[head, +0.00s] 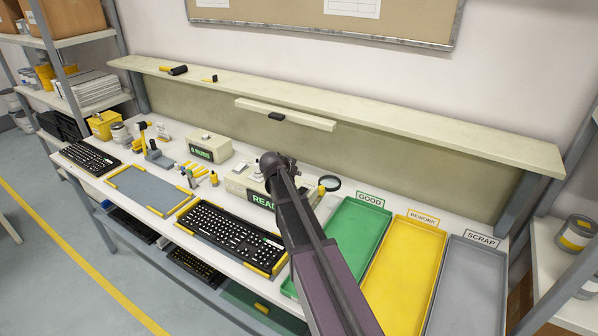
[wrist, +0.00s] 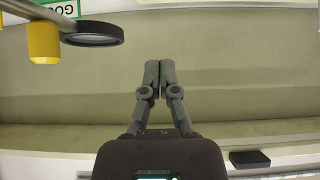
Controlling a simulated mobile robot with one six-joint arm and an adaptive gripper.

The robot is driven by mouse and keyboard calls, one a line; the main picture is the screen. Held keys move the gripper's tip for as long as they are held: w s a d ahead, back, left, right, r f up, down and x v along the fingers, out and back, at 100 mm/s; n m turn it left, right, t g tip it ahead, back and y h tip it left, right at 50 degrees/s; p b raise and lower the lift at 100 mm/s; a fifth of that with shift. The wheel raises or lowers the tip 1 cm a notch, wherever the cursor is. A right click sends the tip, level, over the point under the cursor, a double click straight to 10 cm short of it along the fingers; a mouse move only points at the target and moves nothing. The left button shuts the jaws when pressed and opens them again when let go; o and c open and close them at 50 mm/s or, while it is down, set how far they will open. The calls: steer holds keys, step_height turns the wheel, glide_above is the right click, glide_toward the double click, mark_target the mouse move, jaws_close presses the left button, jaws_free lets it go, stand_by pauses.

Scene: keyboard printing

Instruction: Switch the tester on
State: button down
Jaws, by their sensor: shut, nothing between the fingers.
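A cream box with a lit green sign starting "READ" (head: 239,187) stands mid-bench behind a black keyboard (head: 215,228) in a yellow-cornered holder; it looks like the tester. My arm hides its right side and the end of the sign, and I cannot make out a switch. A second cream box with a smaller green sign (head: 209,142) stands to its left. In the wrist view my gripper (wrist: 152,68) is shut and empty, with the back panel (wrist: 235,80) behind its fingertips. In the head view the fingers cannot be made out behind my arm.
A magnifier (head: 330,184) stands right of my arm and shows in the wrist view (wrist: 92,34). Green (head: 352,232), yellow (head: 402,262) and grey (head: 466,285) trays lie at right. A shelf (head: 350,112) runs above the bench. Small tools (head: 188,172) lie between the boxes.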

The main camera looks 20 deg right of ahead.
steer(key=shift+d+r+p+v, duration=0.2)
steer(key=shift+p+v, duration=0.55)
steer(key=shift+v, duration=0.3)
steer(key=shift+d+r+p+v, duration=0.1)
steer(key=shift+r+p+v, duration=0.1)
steer(key=shift+p+v, duration=0.7)
steer(key=shift+a, duration=0.15)
steer(key=s+a+f+n+g+y, duration=0.2)
steer(key=s+a+n, duration=0.1)
steer(key=s, duration=0.6)
steer(key=s+a+f+n+g+y, duration=0.2)
steer(key=s+a+n+y, duration=0.1)
steer(key=s, duration=0.6)
steer(key=s+a+f+n+g+y, duration=0.2)
steer(key=s+a+n, duration=0.2)
steer(key=s, duration=0.6)
steer(key=shift+a+f+y, duration=0.2)
steer(key=shift+a+y, duration=0.1)
steer(key=shift+a, duration=0.45)
